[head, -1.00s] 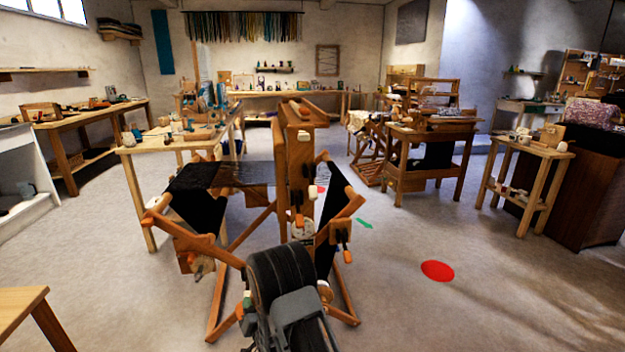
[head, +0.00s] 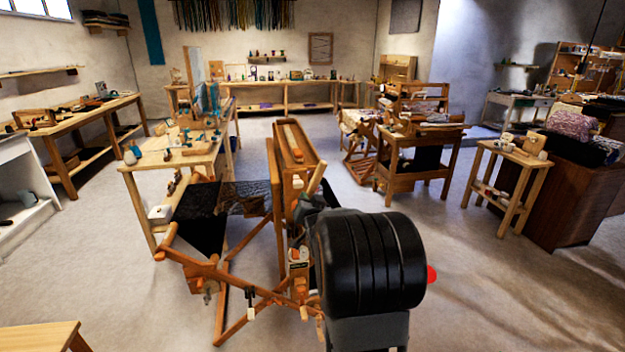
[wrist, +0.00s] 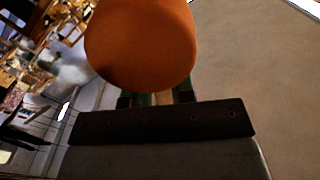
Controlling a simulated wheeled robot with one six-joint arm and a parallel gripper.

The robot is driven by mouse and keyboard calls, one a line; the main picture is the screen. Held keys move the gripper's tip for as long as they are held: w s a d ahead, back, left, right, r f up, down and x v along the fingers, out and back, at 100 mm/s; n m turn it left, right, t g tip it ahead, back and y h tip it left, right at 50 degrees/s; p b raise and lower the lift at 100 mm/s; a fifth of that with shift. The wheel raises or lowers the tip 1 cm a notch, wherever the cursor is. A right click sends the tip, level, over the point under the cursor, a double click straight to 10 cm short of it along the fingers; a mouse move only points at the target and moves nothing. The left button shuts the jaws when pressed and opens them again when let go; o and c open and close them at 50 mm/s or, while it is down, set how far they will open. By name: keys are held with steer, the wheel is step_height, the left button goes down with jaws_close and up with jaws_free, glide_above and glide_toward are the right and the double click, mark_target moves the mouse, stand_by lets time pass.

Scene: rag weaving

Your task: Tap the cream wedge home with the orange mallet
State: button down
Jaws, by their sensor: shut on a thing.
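The orange mallet (wrist: 140,45) fills the top middle of the wrist view, its rounded head close to the camera. My gripper (wrist: 155,99) is shut on the mallet; the grip itself is mostly hidden behind the head. In the head view my black and grey arm hides the gripper and mallet from sight. The wooden loom (head: 222,274) stands in front of me. A small cream piece (head: 298,183) shows on the loom's upright part, beside my arm; I cannot tell whether it is the wedge.
A work table (head: 150,160) with small tools stands behind the loom at left. A second loom (head: 410,140) and a small side table (head: 508,155) stand at right. A stool corner (head: 40,338) shows at lower left. The floor at right is open.

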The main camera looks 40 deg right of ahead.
mark_target(310, 189)
steer(key=shift+s+d+r, duration=0.2)
steer(key=shift+r, duration=0.4)
steer(key=shift+s+d+r, duration=0.15)
steer(key=shift+d+r, duration=0.05)
steer(key=shift+r, duration=0.4)
steer(key=shift+b+x, duration=0.4)
steer(key=shift+x, duration=1)
